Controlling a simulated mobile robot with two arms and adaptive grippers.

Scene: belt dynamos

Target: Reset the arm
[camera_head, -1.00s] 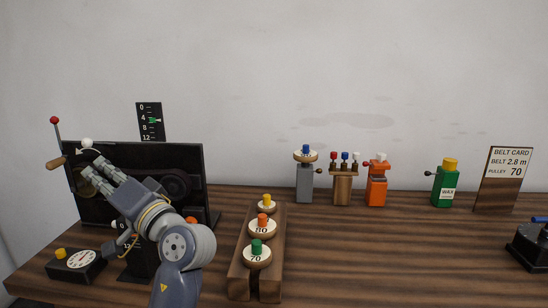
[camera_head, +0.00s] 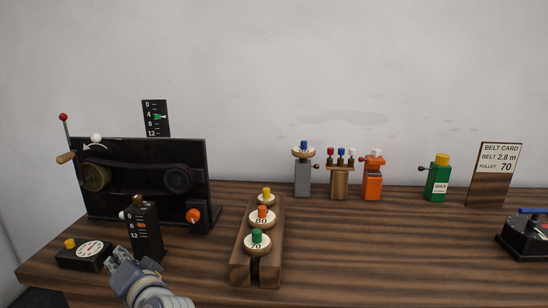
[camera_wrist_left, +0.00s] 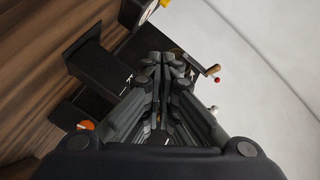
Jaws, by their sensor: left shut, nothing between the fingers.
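My left gripper (camera_head: 126,262) is at the lower left of the head view, near the table's front edge. It is shut and empty, in front of a black box with a 0-to-12 scale (camera_head: 146,232) and right of a black box with a white dial (camera_head: 84,252). In the left wrist view the shut fingers (camera_wrist_left: 168,62) point away from the camera, toward the machine. The black belt machine (camera_head: 142,208) stands behind, with a belt over two pulleys, a red-tipped lever and an orange knob. My right gripper is not in view.
A wooden rack (camera_head: 240,272) holds pulleys with yellow, orange and green knobs. Grey, wooden, orange and green (camera_head: 437,184) devices stand along the back. A belt card (camera_head: 494,174) and a black device with a blue handle (camera_head: 525,236) are at right. The right-centre table is clear.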

